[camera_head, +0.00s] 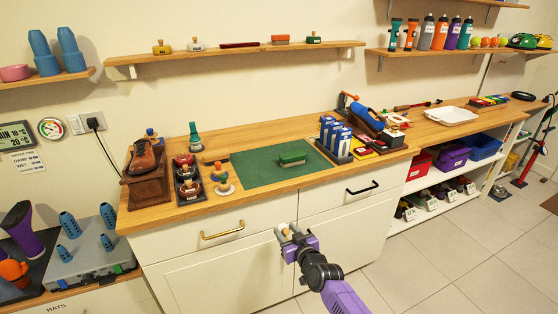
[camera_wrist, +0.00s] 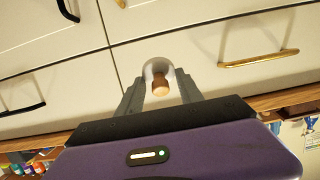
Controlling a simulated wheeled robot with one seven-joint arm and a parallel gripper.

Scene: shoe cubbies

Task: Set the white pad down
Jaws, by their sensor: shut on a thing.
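My gripper (camera_head: 291,236) is in front of the white cabinet, below the worktop's front edge. It is shut on the white pad, a small round pale piece with a wooden knob. In the wrist view the white pad (camera_wrist: 157,68) sits between the two grey fingertips (camera_wrist: 160,92), its knob towards the camera. The pad is in the air, apart from any surface. The wooden worktop (camera_head: 290,197) carries a green mat (camera_head: 255,172) with a green-and-wood brush (camera_head: 292,158) on it.
Black trays (camera_head: 190,187) with round tins and knobbed pads stand left of the mat. A shoe on a wooden block (camera_head: 145,180) is further left. Blue boxes (camera_head: 337,137) stand right of the mat. Drawer handles (camera_head: 222,231) stick out from the cabinet front. The mat's front part is clear.

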